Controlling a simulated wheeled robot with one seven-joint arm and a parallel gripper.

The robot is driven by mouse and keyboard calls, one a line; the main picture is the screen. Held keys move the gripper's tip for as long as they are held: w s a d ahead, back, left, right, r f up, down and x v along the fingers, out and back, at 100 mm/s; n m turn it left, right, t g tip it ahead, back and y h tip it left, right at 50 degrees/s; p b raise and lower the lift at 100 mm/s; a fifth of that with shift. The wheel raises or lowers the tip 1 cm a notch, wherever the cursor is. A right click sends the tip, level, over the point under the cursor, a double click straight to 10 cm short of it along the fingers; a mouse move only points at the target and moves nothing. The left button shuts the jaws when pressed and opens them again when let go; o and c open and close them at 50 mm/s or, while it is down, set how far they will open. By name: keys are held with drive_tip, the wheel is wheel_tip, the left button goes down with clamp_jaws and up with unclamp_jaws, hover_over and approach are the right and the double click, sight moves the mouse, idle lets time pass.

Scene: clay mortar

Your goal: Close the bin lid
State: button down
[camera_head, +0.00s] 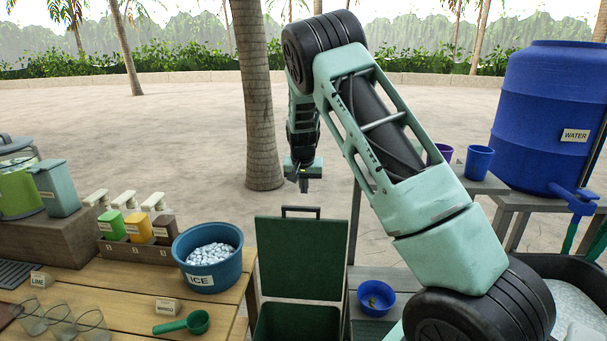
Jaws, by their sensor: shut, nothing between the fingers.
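The green bin (297,323) stands in the gap between the wooden counter and the grey table at the bottom middle. Its dark green lid (301,258) is raised and stands upright at the back of the opening, with a black handle (300,210) at its top edge. The bin's inside shows dark green below the lid; its bottom is out of view. My gripper (304,186) is shut and empty. It points down and appears just above the handle in the picture; I cannot tell the gap in depth.
A blue ice tub (208,280) and a green scoop (190,322) are on the wooden counter left of the bin. A small blue bowl (376,302) is right of it. A blue water barrel (552,110) and cups (479,162) stand at right. Open sand lies behind the bin.

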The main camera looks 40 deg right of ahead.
drive_tip(key=shift+s+a+f+p, duration=0.3)
drive_tip(key=shift+a+f+p, duration=0.1)
drive_tip(key=shift+f+p, duration=0.2)
drive_tip(key=shift+s+a+f+p, duration=0.3)
drive_tip(key=shift+a+f+p, duration=0.05)
drive_tip(key=shift+f+p, duration=0.2)
drive_tip(key=shift+s+a+f+p, duration=0.3)
drive_tip(key=shift+a+f+p, duration=0.1)
drive_tip(key=shift+f+p, duration=0.15)
